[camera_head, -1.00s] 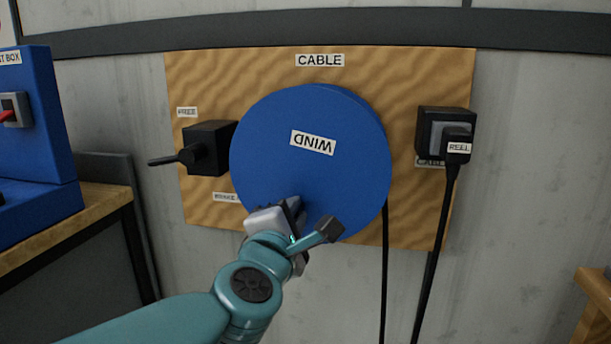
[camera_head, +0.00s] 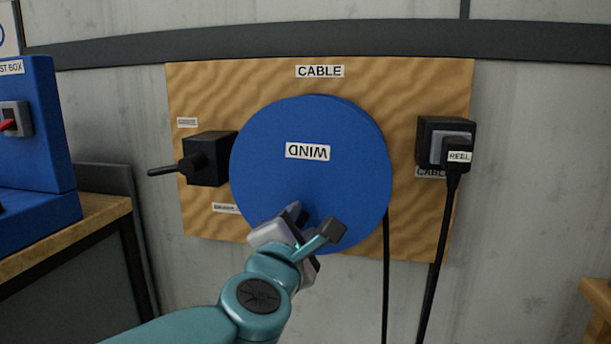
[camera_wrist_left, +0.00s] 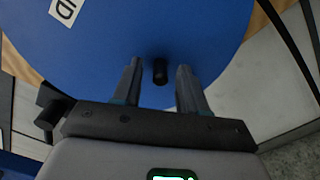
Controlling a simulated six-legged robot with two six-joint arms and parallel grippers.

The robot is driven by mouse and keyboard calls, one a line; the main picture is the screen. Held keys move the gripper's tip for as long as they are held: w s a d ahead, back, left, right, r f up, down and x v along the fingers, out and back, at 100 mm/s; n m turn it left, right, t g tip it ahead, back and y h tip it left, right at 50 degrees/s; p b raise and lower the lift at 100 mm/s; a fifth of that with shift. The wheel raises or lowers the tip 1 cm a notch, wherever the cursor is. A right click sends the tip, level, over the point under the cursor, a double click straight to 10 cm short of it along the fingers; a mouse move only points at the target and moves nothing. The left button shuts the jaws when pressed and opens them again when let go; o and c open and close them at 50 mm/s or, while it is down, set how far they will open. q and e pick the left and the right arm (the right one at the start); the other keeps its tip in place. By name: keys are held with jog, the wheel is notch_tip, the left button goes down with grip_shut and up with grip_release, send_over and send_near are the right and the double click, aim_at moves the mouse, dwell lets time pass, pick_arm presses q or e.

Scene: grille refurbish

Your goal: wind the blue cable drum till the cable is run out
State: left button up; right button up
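The blue cable drum (camera_head: 270,185) is mounted on a wooden board under a CABLE label. Its WIND label (camera_head: 307,151) reads upside down, nearly level. My left gripper (camera_head: 298,217) is at the lower part of the drum's face. In the left wrist view, a short black peg (camera_wrist_left: 160,70) on the drum stands between the two fingers, with a gap visible on each side. The fingers are apart and straddle the peg. In the head view the gripper hides the peg. A black cable (camera_head: 386,280) hangs down from the drum's right side. My right gripper is not in view.
A black box with a lever (camera_head: 205,160) sits left of the drum, near small blurred labels. A socket with a REEL plug (camera_head: 457,150) and its cable is on the right. A blue box (camera_head: 38,135) stands on a bench at the left. A wooden edge shows bottom right.

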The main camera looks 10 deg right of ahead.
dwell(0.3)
pick_arm(q)
jog(key=v, duration=0.9)
jog(key=shift+b, duration=0.45)
jog(key=shift+r, duration=0.1)
